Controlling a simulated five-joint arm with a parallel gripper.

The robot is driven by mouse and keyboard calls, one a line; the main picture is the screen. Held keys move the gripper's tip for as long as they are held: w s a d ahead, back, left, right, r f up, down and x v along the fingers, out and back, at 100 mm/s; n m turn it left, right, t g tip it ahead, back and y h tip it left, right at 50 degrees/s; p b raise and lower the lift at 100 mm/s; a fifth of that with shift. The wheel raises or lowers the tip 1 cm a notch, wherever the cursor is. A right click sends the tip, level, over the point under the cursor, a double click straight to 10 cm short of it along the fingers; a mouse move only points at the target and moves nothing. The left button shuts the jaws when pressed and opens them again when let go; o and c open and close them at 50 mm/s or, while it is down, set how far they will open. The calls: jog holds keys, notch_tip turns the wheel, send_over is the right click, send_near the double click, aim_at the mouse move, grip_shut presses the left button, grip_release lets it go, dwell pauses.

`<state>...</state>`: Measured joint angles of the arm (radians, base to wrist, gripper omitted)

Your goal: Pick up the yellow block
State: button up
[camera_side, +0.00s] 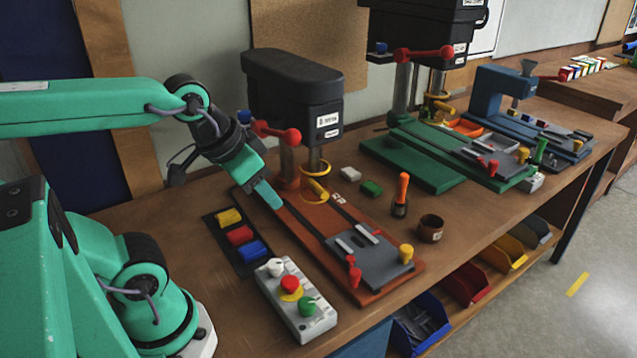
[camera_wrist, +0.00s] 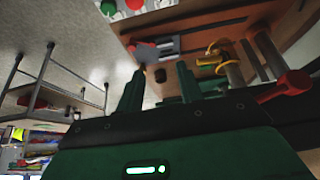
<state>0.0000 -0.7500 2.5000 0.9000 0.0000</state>
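The yellow block (camera_side: 229,217) lies in the far end of a dark tray (camera_side: 253,266), in line with a red block (camera_side: 239,235) and a blue block (camera_side: 251,251). My gripper (camera_side: 270,197) hangs in the air to the right of and higher than the yellow block, apart from it, tilted down to the right. In the wrist view, the two green fingers of my gripper (camera_wrist: 158,80) are spread with an empty gap between them. I cannot make out the yellow block in the wrist view.
A drill press with an orange base (camera_side: 405,281) stands right of the tray. A control box (camera_side: 297,304) with red and green buttons sits in front. A green block (camera_side: 372,188), a white block (camera_side: 350,174) and a brown cup (camera_side: 430,228) stand farther right.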

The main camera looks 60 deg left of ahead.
jog(key=shift+o, duration=0.2)
jog(key=o, duration=0.9)
